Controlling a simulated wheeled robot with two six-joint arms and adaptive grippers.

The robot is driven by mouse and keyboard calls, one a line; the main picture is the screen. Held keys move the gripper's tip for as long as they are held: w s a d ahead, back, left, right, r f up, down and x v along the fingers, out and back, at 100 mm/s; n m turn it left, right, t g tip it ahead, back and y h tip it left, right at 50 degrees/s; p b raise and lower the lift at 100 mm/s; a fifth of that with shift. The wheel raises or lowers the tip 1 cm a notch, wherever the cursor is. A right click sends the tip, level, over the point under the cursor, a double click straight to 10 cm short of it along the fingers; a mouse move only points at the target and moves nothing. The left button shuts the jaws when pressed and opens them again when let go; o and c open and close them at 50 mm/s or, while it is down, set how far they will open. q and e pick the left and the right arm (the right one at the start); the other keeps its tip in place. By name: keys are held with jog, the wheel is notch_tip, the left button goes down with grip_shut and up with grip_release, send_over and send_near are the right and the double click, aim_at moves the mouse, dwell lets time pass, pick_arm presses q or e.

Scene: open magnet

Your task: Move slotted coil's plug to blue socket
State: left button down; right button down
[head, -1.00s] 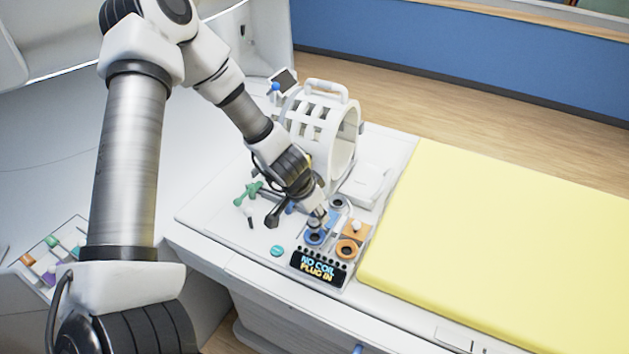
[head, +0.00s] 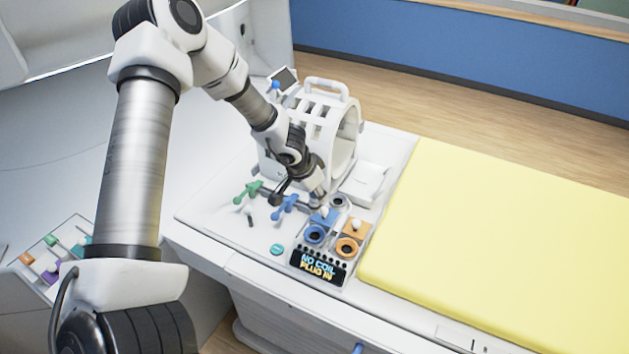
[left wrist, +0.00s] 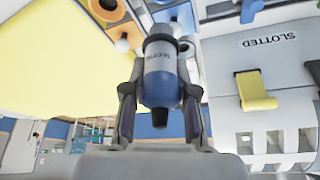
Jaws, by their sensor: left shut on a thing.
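My left gripper (head: 317,199) is shut on the plug (left wrist: 160,72), a grey and blue cylinder with lettering and a dark end, seen between its fingers in the left wrist view. In the head view the plug is mostly hidden by the gripper. The blue socket (head: 315,235) shows a dark, empty-looking hole, just below and in front of the gripper. The slotted coil (head: 345,150), a white slotted cylinder with a top handle, stands behind the gripper. Its word SLOTTED (left wrist: 270,41) shows in the left wrist view. My right gripper is not in view.
An orange socket (head: 348,247) and a grey socket (head: 339,202) adjoin the blue one. A display (head: 318,268) reads NO COIL PLUG IN. Green (head: 248,191) and blue (head: 285,207) handled pieces lie left. A yellow mattress (head: 500,240) fills the right.

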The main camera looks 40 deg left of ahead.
pick_arm(q)
jog(key=b, duration=0.6)
send_over(321, 230)
jog(key=s, duration=0.2)
jog(key=f, duration=0.9)
jog(key=shift+w+a, duration=0.1)
jog(key=shift+w, duration=0.15)
jog(key=shift+f+b, duration=1.25)
jog(key=shift+f, duration=0.45)
jog(key=c, duration=0.8)
grip_release()
